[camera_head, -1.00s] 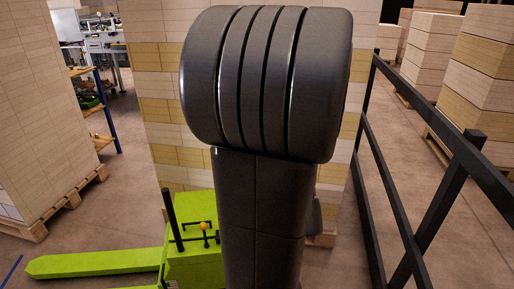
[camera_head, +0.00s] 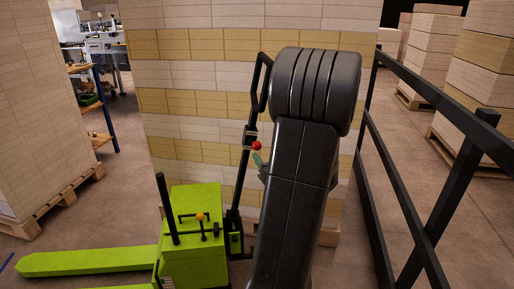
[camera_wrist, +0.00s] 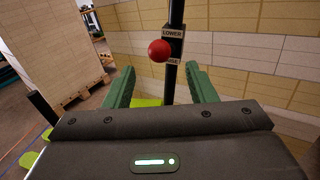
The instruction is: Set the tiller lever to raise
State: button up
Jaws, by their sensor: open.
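The pallet truck's black tiller (camera_head: 240,182) rises from its green body, with a loop handle (camera_head: 262,85) at its top. The lever's red knob (camera_head: 256,145) sits partway up the tiller. In the wrist view the red knob (camera_wrist: 159,50) is in front of a label plate (camera_wrist: 173,33) reading LOWER above, with the end of RAISE below. The knob hangs between the two words and covers part of the lower one. My gripper (camera_wrist: 160,82) is open, its green fingers apart on either side of the tiller post, the knob beyond them. In the head view my arm hides most of the gripper.
The truck's green body (camera_head: 195,235) carries a small orange-knobbed control (camera_head: 200,217) and a black post (camera_head: 166,208). A tall ream stack (camera_head: 200,100) stands close behind the tiller. A black railing (camera_head: 440,110) runs along the right. A palletised stack (camera_head: 40,120) stands at left.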

aim_at(259, 148)
jog(key=x, duration=0.8)
jog(key=shift+a, duration=0.1)
jog(key=shift+c, duration=0.2)
grip_shut()
